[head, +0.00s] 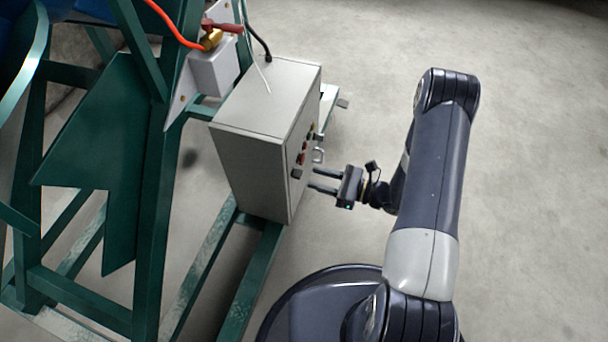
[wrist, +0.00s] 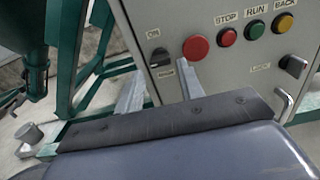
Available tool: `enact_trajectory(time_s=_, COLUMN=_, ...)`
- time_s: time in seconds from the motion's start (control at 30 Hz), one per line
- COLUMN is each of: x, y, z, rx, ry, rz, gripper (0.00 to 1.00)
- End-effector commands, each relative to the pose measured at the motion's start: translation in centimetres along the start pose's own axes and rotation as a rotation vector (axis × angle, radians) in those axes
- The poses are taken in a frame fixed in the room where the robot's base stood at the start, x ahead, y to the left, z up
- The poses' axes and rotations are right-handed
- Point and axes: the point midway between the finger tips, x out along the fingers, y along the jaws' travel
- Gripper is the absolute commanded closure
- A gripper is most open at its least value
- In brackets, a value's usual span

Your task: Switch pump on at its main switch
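The grey control box (head: 262,150) stands on a green frame, its panel facing my gripper. The main switch is a black rotary knob (wrist: 160,59) at the panel's left in the wrist view, with an "ON" label above it and a small blurred label below. It also shows in the head view (head: 297,173). My gripper (head: 311,178) is open and empty, with its two fingers pointing at the panel. In the wrist view the fingertips (wrist: 159,73) lie apart, left and right of the knob and slightly below it. I cannot tell whether they touch it.
A red button (wrist: 196,47) sits right of the switch, then red, green and yellow buttons marked STOP, RUN and BACK. A second black knob (wrist: 293,65) and a metal handle (wrist: 283,105) are further right. Green frame beams (head: 255,280) run below the box. Floor at right is free.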

Motion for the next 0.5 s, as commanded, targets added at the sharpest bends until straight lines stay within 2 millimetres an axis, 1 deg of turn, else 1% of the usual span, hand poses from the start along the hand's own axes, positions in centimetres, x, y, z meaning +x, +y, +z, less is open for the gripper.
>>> enact_trajectory(time_s=0.03, x=0.9, y=0.1, z=-0.2, rx=-0.001, ry=0.000, rz=0.005, gripper=0.64)
enact_trajectory(time_s=0.2, x=3.2, y=0.1, z=-0.1, rx=0.000, ry=0.000, rz=0.003, gripper=0.64)
enact_trajectory(time_s=0.33, x=4.3, y=0.0, z=-0.1, rx=-0.001, ry=-0.001, rz=0.002, gripper=0.64)
enact_trajectory(time_s=0.5, x=4.8, y=0.0, z=0.0, rx=0.000, ry=-0.001, rz=0.000, gripper=0.64)
